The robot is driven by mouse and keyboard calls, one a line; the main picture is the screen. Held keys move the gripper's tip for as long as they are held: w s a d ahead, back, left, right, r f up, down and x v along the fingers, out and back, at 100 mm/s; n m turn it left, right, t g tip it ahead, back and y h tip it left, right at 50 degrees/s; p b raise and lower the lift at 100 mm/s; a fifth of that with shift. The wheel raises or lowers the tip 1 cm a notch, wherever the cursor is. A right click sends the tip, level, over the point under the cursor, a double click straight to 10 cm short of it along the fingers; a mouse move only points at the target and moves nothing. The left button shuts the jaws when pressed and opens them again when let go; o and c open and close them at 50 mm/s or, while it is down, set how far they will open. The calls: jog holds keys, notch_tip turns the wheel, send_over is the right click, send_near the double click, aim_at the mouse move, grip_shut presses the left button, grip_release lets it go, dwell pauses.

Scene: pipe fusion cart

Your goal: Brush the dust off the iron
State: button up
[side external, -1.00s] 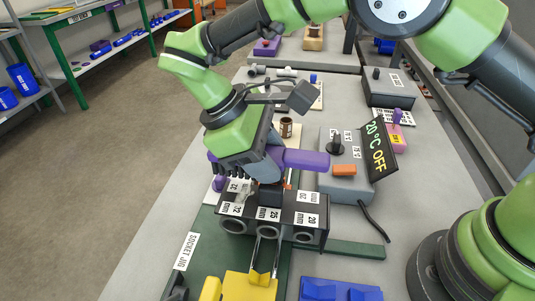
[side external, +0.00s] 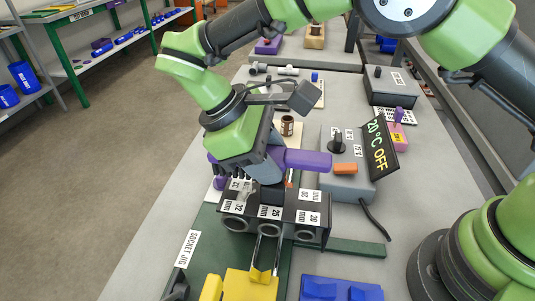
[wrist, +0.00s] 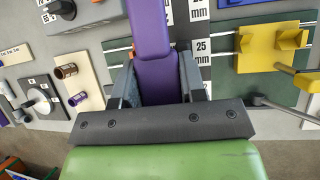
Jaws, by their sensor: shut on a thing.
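The iron is a black block (side external: 308,218) with a row of round sockets and white size labels such as 25 and 20 mm. It sits over the green socket jig plate (side external: 196,262). My gripper (side external: 266,166) is right above the iron's back part, pointing down. It is shut on a purple-handled tool (side external: 309,159), apparently the brush, whose handle sticks out to the right. In the wrist view the purple handle (wrist: 150,35) runs between the two fingers of my gripper (wrist: 160,82).
A grey control box (side external: 345,180) with a display reading 20 °C OFF (side external: 380,147) stands close on the right, its cable (side external: 374,221) on the table. A yellow holder (side external: 249,286) and blue block (side external: 340,290) lie in front. A brown fitting (side external: 287,126) stands behind.

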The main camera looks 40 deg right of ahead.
aim_at(288, 147)
jog(key=shift+s+a+f+g+y, duration=0.35)
jog(key=shift+s+a+g+y, duration=0.2)
jog(key=shift+s+g+y, duration=0.2)
jog(key=shift+w+d, duration=0.95)
jog(key=shift+w, duration=0.05)
jog(key=shift+c, duration=1.4)
jog(key=shift+r, duration=0.1)
jog(key=shift+w+r, duration=0.1)
jog(key=shift+r, duration=3)
grip_shut()
jog(key=shift+r, duration=1.5)
